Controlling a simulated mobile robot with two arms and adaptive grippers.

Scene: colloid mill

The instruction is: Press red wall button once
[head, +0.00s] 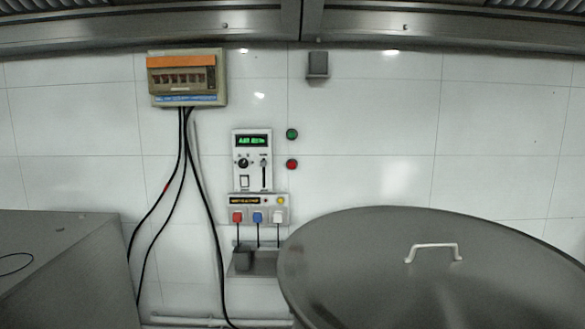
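The red wall button (292,164) is a small round button on the white tiled wall, near the middle of the head view. A green button (292,134) sits directly above it. A white control panel (252,160) with a green lit display is just to the left of the two buttons. Neither of my grippers shows in the head view, and nothing covers the red button.
A large dark round lid (370,265) with a metal handle (433,252) fills the lower right, in front of the wall. A grey box-like surface (60,260) stands at lower left. Black cables hang from a fuse box (187,78). A socket panel (258,215) is below the control panel.

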